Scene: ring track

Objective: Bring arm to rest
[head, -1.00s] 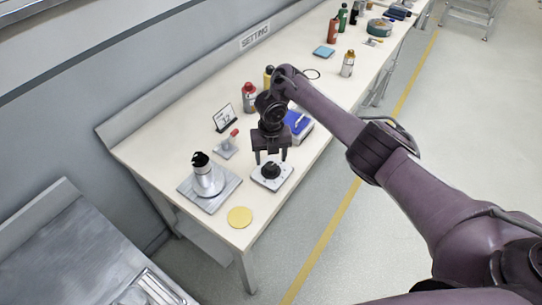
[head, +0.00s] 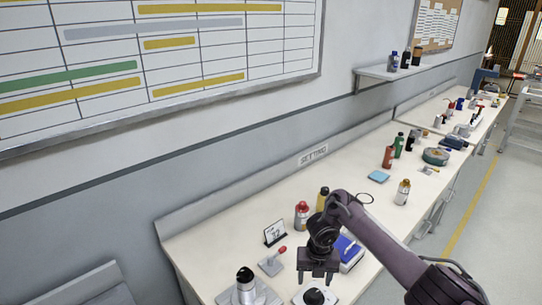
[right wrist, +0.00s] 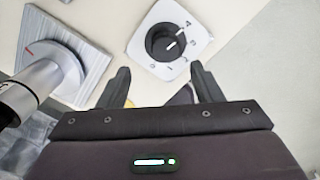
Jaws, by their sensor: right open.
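My right gripper (head: 317,279) hangs over the near end of the white bench (head: 212,250), fingers pointing down. In the right wrist view its two fingers (right wrist: 160,84) are spread apart with nothing between them. A black rotary knob on a pale square plate (head: 313,298) lies just below the gripper in the head view. In the right wrist view the knob (right wrist: 165,43) sits beyond the fingertips, apart from them, with numbers around it. My left gripper is not in view.
A silver cylinder (head: 246,285) on a metal plate stands left of the gripper. A red-handled toggle (head: 276,260), a small sign (head: 275,232), bottles (head: 302,215) and a blue box (head: 348,252) are close by. A wall rises behind the bench; open floor lies to the right.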

